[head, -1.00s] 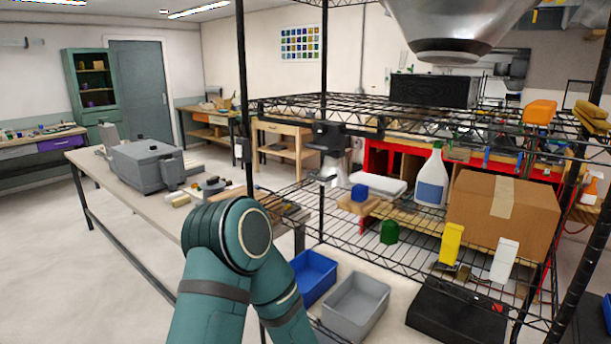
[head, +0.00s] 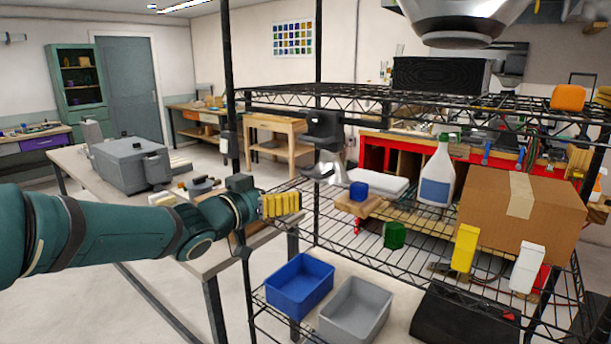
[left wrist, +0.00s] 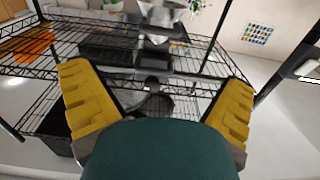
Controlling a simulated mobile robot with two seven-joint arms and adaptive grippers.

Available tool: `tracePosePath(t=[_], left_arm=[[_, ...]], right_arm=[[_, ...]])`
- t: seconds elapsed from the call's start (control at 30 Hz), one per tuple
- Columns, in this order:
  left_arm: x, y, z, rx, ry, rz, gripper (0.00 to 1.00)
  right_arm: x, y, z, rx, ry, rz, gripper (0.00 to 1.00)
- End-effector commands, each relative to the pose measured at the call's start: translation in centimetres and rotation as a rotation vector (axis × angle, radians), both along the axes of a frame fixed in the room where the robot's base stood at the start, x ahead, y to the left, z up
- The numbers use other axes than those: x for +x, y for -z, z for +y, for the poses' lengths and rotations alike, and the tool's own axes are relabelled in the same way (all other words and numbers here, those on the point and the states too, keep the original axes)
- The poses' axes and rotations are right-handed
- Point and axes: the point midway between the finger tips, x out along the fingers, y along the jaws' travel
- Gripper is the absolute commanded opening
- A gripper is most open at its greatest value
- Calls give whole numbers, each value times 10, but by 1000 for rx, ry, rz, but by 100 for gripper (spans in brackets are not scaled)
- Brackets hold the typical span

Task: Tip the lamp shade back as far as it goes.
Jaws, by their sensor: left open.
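A black fitting (head: 322,126) is at the left part of the wire rack's upper shelf. A small shiny silver part (head: 329,166) shows below it; this looks like the lamp and its shade, though its exact tilt is hard to tell. My left gripper (head: 281,204), with yellow fingers, is to the lower left of it, apart from it. In the left wrist view, the gripper's fingers (left wrist: 157,80) are wide apart with nothing held. A dark rounded part (left wrist: 154,105) shows between them, partly hidden by the gripper's body. My right gripper is not in view.
Blue (head: 300,284) and grey bins (head: 355,308) sit lower. Rack posts stand near my left arm.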

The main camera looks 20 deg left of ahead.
Motion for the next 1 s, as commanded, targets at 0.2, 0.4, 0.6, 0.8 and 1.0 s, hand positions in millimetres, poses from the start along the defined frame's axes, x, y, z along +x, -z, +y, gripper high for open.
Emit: tracePosePath(t=[0.2,0.4,0.6,0.8,1.0], left_arm=[[40,3,-15,-3,2,2,100],[76,2,-29,-2,3,3,100],[103,2,-38,-2,1,2,100],[114,1,-42,-1,0,3,100],[115,1,-42,-1,0,3,100]], right_arm=[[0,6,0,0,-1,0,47],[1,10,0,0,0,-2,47],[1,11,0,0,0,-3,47],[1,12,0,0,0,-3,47],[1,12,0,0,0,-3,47]])
